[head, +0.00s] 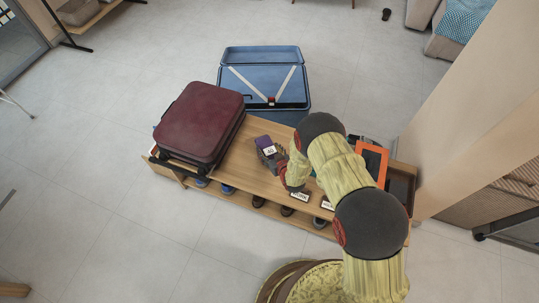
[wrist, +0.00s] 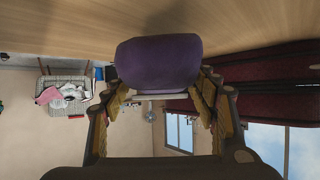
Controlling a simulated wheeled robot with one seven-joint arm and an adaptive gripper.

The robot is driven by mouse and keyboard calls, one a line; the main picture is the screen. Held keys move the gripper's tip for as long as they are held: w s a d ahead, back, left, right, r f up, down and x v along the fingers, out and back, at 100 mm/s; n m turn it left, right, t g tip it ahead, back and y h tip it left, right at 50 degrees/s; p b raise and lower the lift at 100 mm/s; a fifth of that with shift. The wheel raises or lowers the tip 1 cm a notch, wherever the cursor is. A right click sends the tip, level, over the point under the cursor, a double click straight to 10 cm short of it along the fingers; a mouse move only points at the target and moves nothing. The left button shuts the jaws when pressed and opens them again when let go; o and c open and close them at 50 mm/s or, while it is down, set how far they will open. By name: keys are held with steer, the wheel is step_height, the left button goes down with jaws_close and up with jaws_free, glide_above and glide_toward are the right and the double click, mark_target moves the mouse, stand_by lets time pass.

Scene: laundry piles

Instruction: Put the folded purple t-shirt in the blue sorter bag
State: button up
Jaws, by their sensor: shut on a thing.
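My gripper (wrist: 160,97) is shut on a purple rolled or folded cloth bundle (wrist: 158,62), which I take as the folded purple t-shirt. The bundle sits between the two fingers in the wrist view, close to a wooden surface. In the head view a small purple patch (head: 263,142) shows just left of my gripper (head: 280,160), over the wooden bench (head: 245,168). A white label and a dark shape partly cover that patch. I cannot make out a blue sorter bag for certain in either view.
A dark red suitcase (head: 200,122) lies on the bench's left end. An open blue suitcase (head: 265,85) stands behind the bench. An orange-framed thing (head: 372,160) is at the right end. Shoes (head: 258,201) sit on the lower shelf. Open tiled floor (head: 130,150) lies left.

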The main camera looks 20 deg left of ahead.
steer(key=shift+d+f+b, duration=0.1)
steer(key=shift+f+b, duration=0.4)
steer(key=shift+f, duration=0.9)
steer(key=shift+f, duration=0.15)
steer(key=o, duration=1.3)
steer(key=shift+s, duration=0.1)
steer(key=shift+s+d+r, duration=0.1)
steer(key=shift+d+r, duration=0.1)
steer(key=shift+r, duration=0.1)
steer(key=p+v, duration=0.4)
steer(key=v, duration=0.6)
steer(key=shift+s+d+r, duration=0.1)
steer(key=shift+s, duration=0.05)
steer(key=shift+s+d+r, duration=0.15)
steer(key=shift+s+d, duration=0.15)
steer(key=shift+s, duration=0.15)
steer(key=shift+w, duration=0.1)
